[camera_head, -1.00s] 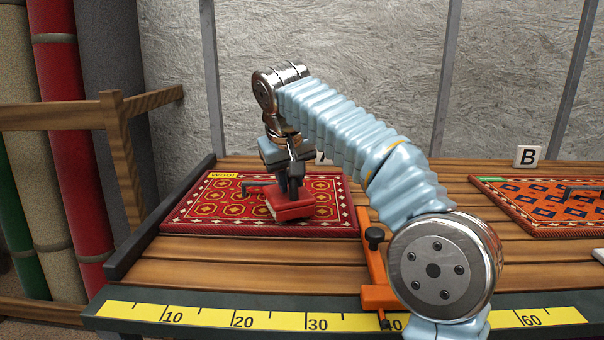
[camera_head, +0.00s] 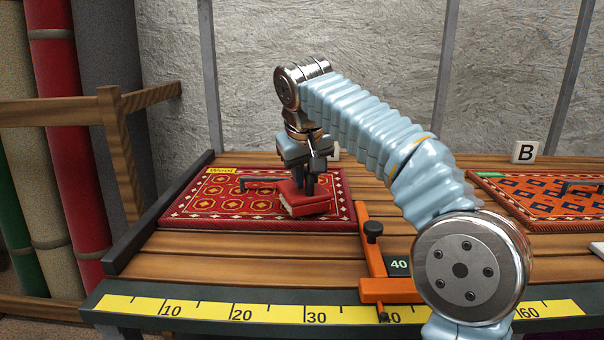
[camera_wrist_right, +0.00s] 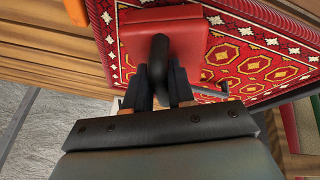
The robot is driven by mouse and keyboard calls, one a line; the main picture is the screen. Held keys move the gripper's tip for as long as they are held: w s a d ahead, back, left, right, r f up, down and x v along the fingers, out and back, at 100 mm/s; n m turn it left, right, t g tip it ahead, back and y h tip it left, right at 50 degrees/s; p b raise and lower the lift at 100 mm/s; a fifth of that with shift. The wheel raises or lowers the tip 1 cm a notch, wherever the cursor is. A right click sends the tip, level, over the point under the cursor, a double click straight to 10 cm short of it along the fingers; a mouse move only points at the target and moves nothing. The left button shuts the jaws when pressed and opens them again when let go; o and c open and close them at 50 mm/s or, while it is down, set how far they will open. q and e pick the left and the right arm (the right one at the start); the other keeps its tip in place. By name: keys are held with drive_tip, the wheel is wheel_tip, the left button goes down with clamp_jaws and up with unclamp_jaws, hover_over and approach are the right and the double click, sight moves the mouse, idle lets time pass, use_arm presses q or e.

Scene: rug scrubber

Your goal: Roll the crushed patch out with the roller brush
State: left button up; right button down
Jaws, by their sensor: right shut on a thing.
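A red patterned rug (camera_head: 190,215) with a yellow "Wool" tag lies on the left of the slatted bench. My right gripper (camera_head: 304,182) is over the rug's right half, shut on the dark upright handle of a red brush (camera_head: 305,208). The brush has a blocky red head with a pale strip along its lower edge, at or just above the pile. In the right wrist view the handle (camera_wrist_right: 159,55) stands between the fingers, with the red head beyond. I cannot make out a crushed patch or a roller shape. My left gripper is out of view.
A dark bar (camera_head: 262,181) stands on the rug left of the brush. An orange clamp (camera_head: 372,262) with a black knob is just right of the rug. An orange rug (camera_head: 540,205) lies further right, near sign B (camera_head: 524,152). A yellow ruler (camera_head: 270,313) runs along the front.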

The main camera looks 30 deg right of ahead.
drive_tip(key=shift+r+p, duration=0.4)
drive_tip(key=shift+r, duration=2.4)
drive_tip(key=shift+w+r, duration=0.15)
drive_tip(key=shift+r, duration=1.4)
